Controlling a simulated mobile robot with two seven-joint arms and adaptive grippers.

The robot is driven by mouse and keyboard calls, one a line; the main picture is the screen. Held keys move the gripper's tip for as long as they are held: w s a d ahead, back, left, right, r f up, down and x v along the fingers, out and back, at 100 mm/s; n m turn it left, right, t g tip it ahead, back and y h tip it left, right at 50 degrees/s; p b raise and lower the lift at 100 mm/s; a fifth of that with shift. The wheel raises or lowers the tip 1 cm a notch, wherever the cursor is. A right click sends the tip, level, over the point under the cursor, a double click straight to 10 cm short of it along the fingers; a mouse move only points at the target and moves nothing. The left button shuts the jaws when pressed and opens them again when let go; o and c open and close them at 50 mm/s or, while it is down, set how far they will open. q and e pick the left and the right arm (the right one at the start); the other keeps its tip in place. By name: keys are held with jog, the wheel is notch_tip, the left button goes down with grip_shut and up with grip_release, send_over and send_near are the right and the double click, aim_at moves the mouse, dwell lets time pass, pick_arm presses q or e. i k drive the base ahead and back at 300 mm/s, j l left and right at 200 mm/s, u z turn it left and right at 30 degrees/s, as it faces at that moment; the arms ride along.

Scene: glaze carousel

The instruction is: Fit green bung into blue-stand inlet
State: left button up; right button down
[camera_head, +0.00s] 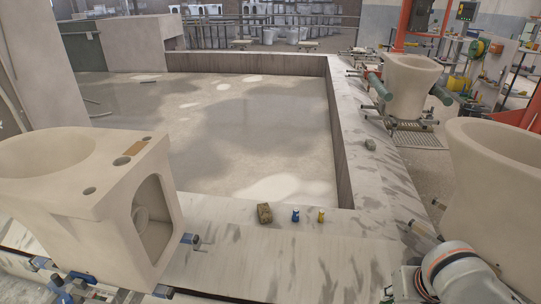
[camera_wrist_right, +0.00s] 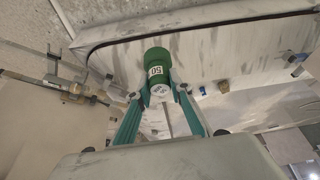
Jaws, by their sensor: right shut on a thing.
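The green bung (camera_wrist_right: 157,60), marked 50 and pale at its near end, is held between the teal fingers of my right gripper (camera_wrist_right: 159,92) in the right wrist view. Nothing touches its far end that I can see. In the head view a cream toilet casting (camera_head: 95,225) rests on the stand with blue clamps (camera_head: 62,290) at the left. Its top has several openings, including a dark round hole (camera_head: 122,161); I cannot tell for sure which is the inlet. My right arm shows at the bottom right of the head view, with its gripper not clearly seen. My left gripper is out of view.
A brown block (camera_head: 264,213), a blue bung (camera_head: 295,215) and a yellow bung (camera_head: 321,215) stand on the grey ledge (camera_head: 290,255). A grey block (camera_head: 370,144) lies on the right ledge. Other castings stand at right (camera_head: 495,180) and back right (camera_head: 411,85).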

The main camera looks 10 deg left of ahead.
aim_at(103, 204)
jog(key=k+j, duration=0.6)
jog(key=j, duration=0.3)
jog(key=k+j, duration=0.15)
jog(key=j, duration=0.3)
jog(key=i+j, duration=0.1)
jog(key=j, duration=0.75)
jog(key=j+z, duration=0.1)
jog(key=j, duration=0.7)
jog(key=i, duration=0.05)
